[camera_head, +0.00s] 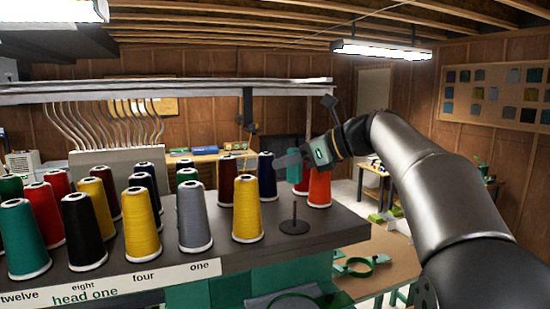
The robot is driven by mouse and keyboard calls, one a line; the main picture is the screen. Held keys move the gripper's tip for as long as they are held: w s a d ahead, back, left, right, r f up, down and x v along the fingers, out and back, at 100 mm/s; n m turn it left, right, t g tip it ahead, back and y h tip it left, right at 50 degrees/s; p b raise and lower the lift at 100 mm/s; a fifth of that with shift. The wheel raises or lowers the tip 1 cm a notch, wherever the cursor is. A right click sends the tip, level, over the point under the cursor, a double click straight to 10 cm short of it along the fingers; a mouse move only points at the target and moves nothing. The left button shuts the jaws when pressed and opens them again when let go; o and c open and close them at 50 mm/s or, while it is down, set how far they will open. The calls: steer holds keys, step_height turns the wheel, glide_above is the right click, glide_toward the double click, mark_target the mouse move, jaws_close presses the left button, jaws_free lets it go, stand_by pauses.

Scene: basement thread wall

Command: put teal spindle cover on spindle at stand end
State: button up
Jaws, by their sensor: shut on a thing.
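The teal spindle cover (293,173) is in my gripper (291,160), which reaches in from the right with its jaws shut on it. The grey fingers cross in front of part of the cover. In the picture the cover shows above and behind the bare spindle (294,212), apart from its base. The spindle is a thin dark upright rod on a round black base at the right end of the stand (330,228). Nothing sits on the spindle. Part of the cover's outline is hard to make out against the fingers and the cones behind.
An orange-red cone (319,188) stands just right of the cover, and a dark blue cone (267,178) is to its left. A yellow cone (247,213) stands left of the spindle. Several other thread cones fill the stand's left side. A metal rail (190,90) runs above.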

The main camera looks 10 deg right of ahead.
steer(key=shift+d+f, duration=0.1)
steer(key=shift+f, duration=0.75)
step_height(320, 180, down, 6)
steer(key=b, duration=0.4)
steer(key=shift+b, duration=0.3)
steer(key=shift+f+b, duration=0.3)
steer(key=shift+f, duration=0.6)
steer(key=shift+f, duration=0.3)
steer(key=o, duration=1)
steer(key=b+v, duration=0.1)
steer(key=v, duration=1.6)
steer(key=shift+s+d, duration=0.15)
steer(key=shift+s, duration=0.1)
